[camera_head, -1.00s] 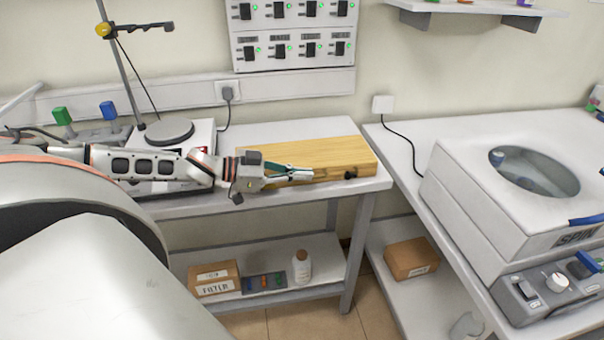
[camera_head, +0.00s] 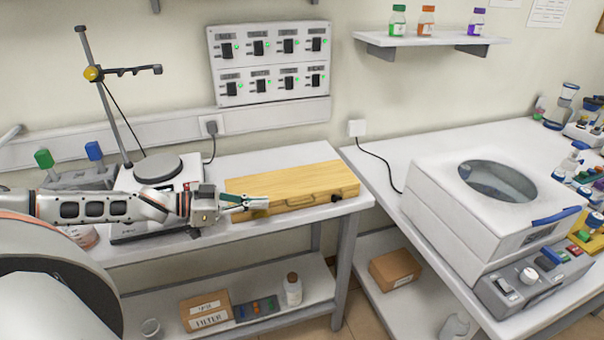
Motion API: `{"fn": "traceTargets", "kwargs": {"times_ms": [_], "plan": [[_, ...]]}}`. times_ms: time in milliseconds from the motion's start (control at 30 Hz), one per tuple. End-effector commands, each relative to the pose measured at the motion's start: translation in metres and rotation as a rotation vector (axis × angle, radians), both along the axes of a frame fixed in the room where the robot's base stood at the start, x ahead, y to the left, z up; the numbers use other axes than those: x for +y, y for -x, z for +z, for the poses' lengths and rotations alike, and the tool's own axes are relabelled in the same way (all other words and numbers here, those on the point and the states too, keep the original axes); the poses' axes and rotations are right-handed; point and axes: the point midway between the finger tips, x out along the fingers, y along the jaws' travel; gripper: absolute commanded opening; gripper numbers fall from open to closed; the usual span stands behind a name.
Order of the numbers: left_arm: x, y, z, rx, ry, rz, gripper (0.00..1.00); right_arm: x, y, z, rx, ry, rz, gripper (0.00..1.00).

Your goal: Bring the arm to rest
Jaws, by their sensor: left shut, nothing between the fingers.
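My left arm comes in from the left, low over the left table, in front of the hot plate. My left gripper (camera_head: 252,202) is shut and empty, its fingers pointing right. It is in front of the left part of a closed wooden case (camera_head: 300,183); I cannot tell whether it touches the case. The hot plate (camera_head: 158,168) with its round top stands behind my arm, partly hidden by it. My right gripper is not in view.
A clamp stand (camera_head: 105,95) rises behind the hot plate. Green and blue-capped items stand at the far left. A white centrifuge (camera_head: 455,205) stands on the right table (camera_head: 400,150). A shelf (camera_head: 425,42) above holds small bottles. Boxes (camera_head: 205,312) stand on the lower shelf.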

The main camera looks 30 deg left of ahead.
Motion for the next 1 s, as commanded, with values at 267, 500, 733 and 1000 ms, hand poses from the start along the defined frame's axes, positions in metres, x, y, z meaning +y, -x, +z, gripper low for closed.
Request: {"fn": "traceTargets", "kwargs": {"times_ms": [267, 500, 733, 1000], "plan": [[-0.007, 0.002, -0.010, -0.003, 0.005, 0.003, 0.00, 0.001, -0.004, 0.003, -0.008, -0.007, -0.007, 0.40], [-0.063, 0.021, -0.084, -0.012, 0.015, 0.060, 0.00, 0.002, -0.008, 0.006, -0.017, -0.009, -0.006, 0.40], [-0.118, 0.055, -0.156, 0.008, -0.016, 0.172, 0.00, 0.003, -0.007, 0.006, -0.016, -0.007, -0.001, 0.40], [-0.167, 0.112, -0.228, 0.112, -0.093, 0.326, 0.00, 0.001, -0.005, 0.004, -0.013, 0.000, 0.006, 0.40]]}}
